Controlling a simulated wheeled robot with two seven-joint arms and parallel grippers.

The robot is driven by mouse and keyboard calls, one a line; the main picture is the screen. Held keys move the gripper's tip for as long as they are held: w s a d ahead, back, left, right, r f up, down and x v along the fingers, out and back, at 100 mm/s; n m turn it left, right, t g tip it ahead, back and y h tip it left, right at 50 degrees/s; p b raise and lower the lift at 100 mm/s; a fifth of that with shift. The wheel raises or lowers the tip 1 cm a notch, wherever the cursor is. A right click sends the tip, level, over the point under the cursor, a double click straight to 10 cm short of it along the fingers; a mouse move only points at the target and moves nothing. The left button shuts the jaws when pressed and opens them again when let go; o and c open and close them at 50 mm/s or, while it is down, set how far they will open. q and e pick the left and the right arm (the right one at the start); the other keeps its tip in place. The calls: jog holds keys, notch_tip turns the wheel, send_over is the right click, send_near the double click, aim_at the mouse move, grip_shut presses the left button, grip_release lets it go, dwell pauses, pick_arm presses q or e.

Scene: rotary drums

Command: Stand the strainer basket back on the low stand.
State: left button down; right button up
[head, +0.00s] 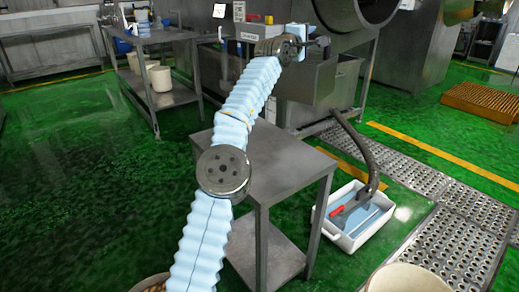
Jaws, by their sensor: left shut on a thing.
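My left arm, in a pale blue sleeve, reaches up and away across the middle. My left gripper (312,43) is at its far end, above the steel trough in front of the drum. It is shut on the strainer basket, of which I can make out almost nothing; only small dark parts show at the fingers. Whether the basket touches the trough I cannot tell. I cannot make out the low stand for certain. My right gripper is not in view.
A grey steel table (290,170) stands beneath my arm. The steel trough (310,95) has a dark pipe (362,150) bending down to a white tub (345,240). A pale round container (402,278) is at bottom right. Green floor (80,180) is open at left.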

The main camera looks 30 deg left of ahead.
pick_arm(q)
jog(key=s+d+r, duration=0.1)
jog(key=s+d, duration=0.1)
jog(key=s, duration=0.1)
jog(key=s+d+r+h+b, duration=0.1)
jog(key=s, duration=0.2)
jog(key=s+d+r+m+h+b, duration=0.1)
jog(key=s+d, duration=0.1)
jog(key=s, duration=0.1)
jog(key=shift+d+r, duration=0.1)
jog(key=shift+d, duration=0.25)
jog(key=s+a+f+n+y+b, duration=0.25)
jog(key=s+a+f, duration=0.6)
jog(key=s, duration=0.45)
jog(key=w+a+f+p, duration=0.5)
jog(key=w+a+f, duration=0.2)
jog(key=w+f, duration=0.5)
jog(key=shift+f+m+y+p, duration=0.3)
jog(key=shift+f+m+y, duration=0.05)
jog(key=shift+f, duration=0.25)
